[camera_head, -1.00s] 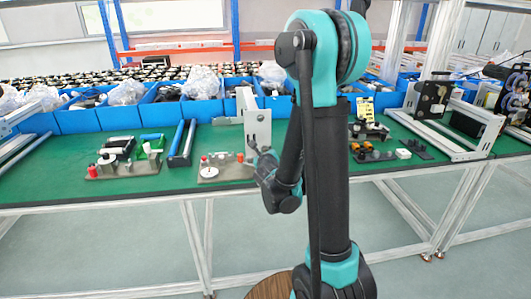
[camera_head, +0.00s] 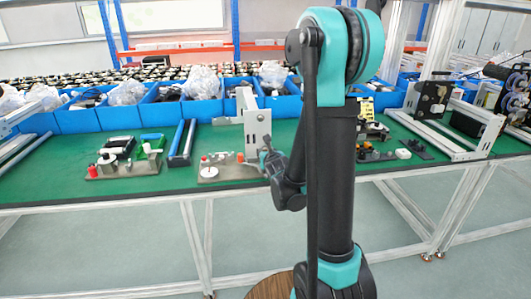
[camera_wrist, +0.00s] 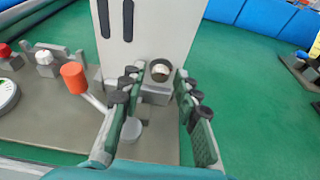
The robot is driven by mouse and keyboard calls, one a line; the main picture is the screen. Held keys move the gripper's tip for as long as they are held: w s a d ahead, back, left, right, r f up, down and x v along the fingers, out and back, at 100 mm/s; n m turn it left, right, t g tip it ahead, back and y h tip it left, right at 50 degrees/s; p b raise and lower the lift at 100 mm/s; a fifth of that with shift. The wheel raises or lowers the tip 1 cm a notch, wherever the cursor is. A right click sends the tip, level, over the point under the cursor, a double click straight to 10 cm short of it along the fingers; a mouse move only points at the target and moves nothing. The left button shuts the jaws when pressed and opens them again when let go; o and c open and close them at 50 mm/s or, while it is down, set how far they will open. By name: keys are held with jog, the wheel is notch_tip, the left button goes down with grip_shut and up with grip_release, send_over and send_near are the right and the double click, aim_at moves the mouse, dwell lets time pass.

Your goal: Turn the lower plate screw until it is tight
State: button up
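The upright pale plate (camera_wrist: 165,28) with dark slots stands on a grey fixture base (camera_wrist: 60,125); in the head view the plate (camera_head: 257,128) is left of my arm. The lower plate screw (camera_wrist: 160,70) shows as a round metal head low on the plate, with a grey block below it. My gripper (camera_wrist: 160,73) is open, one finger on each side of the screw in the wrist view. Gaps show between the fingers and the screw head; how far the tips are from the plate is hard to tell. In the head view my gripper (camera_head: 267,158) is small and partly hidden.
On the base left of my gripper are an orange cylinder (camera_wrist: 74,76), a red-topped part (camera_wrist: 8,56) and a white dial (camera_wrist: 6,94). Blue bins (camera_head: 185,112) line the back of the green table (camera_head: 60,180).

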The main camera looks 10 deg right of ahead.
dwell(0.3)
jog(key=n+h, duration=0.1)
jog(key=n, duration=0.2)
jog(key=shift+a+n+h, duration=0.15)
jog(key=shift+n+h, duration=0.25)
jog(key=shift+c, duration=0.3)
grip_shut()
